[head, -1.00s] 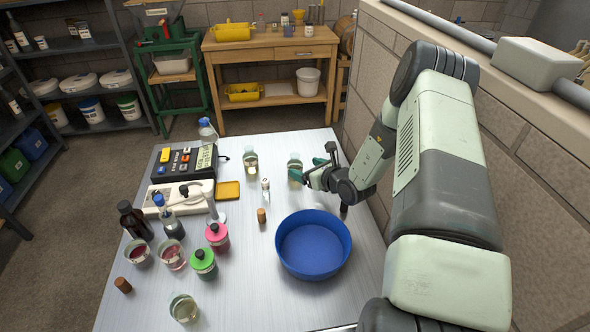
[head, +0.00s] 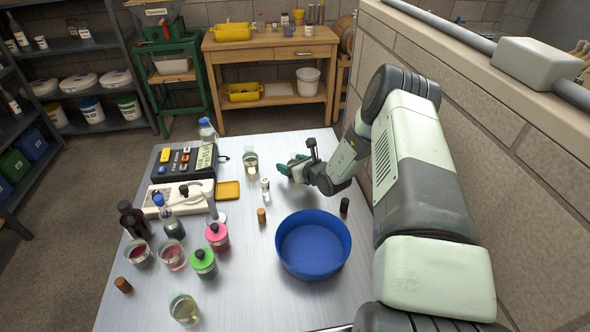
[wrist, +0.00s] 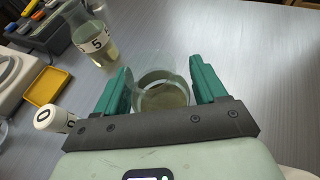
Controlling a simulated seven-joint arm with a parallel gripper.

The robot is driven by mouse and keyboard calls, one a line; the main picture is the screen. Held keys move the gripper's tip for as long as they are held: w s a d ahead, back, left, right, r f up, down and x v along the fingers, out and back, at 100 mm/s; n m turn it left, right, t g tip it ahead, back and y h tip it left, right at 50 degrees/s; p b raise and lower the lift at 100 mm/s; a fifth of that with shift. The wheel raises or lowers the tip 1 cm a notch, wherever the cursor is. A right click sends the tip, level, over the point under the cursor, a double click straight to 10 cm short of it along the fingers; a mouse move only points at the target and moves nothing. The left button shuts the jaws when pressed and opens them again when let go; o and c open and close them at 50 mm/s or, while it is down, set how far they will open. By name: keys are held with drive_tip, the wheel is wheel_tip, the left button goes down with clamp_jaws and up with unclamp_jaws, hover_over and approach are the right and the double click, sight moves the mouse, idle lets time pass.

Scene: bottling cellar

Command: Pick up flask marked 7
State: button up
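A clear flask (wrist: 163,92) with pale yellowish liquid stands between my gripper's green fingers in the wrist view. Its marking is not visible, so I cannot confirm that it is 7. My gripper (wrist: 160,82) is open, with one finger on each side of the flask; I cannot tell whether they touch it. In the head view my gripper (head: 290,169) is low over the table's far right part and hides most of that flask. Another flask (wrist: 92,38), marked 5, stands to the left; it also shows in the head view (head: 251,162).
A yellow tray (head: 228,190), a stirrer plate, a meter and several bottles fill the left side.

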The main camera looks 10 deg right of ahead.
drive_tip(key=c, duration=0.8)
